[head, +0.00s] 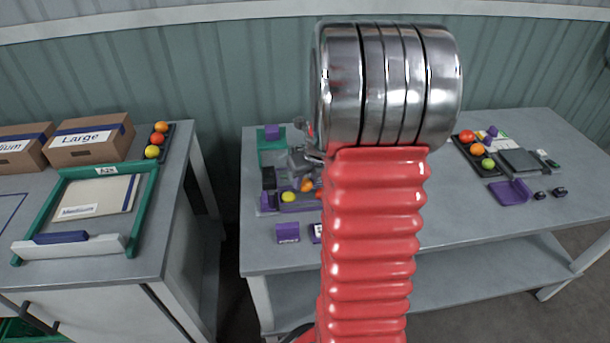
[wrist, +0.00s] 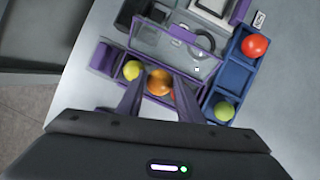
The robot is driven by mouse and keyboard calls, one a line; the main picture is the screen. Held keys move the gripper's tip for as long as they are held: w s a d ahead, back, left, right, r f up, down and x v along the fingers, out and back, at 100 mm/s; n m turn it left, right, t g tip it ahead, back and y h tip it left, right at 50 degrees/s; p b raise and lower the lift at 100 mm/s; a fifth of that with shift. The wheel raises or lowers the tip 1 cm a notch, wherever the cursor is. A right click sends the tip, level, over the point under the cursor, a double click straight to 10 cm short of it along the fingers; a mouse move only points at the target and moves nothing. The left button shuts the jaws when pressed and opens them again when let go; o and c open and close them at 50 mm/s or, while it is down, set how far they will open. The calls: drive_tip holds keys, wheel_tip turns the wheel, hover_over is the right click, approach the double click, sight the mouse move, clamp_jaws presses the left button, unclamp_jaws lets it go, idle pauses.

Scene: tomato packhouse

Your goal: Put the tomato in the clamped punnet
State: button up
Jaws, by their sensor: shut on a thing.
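My gripper (wrist: 158,86) has its two purple fingers on either side of an orange tomato (wrist: 159,81) and is shut on it. The tomato is low over or in a purple-edged holder (wrist: 158,98); I cannot tell whether it touches the bottom. A yellow-green tomato (wrist: 131,70) sits just left of it in the same holder. A clear punnet-like piece (wrist: 165,50) with a purple clip (wrist: 184,34) stands just beyond. In the head view the orange tomato (head: 307,185) and yellow tomato (head: 288,197) show left of my arm, which hides part of the station.
A blue tray (wrist: 237,78) to the right holds a red tomato (wrist: 255,46) and a green tomato (wrist: 224,110). In the head view, a dark tray (head: 463,148) with tomatoes lies on the right of the table (head: 440,215). Boxes (head: 92,138) stand on the left bench.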

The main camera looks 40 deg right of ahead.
drive_tip(key=shift+f, duration=1.5)
drive_tip(key=o, duration=0.8)
drive_tip(key=shift+s, duration=0.1)
drive_tip(key=shift+c, duration=1.4)
drive_tip(key=shift+r, duration=3.05)
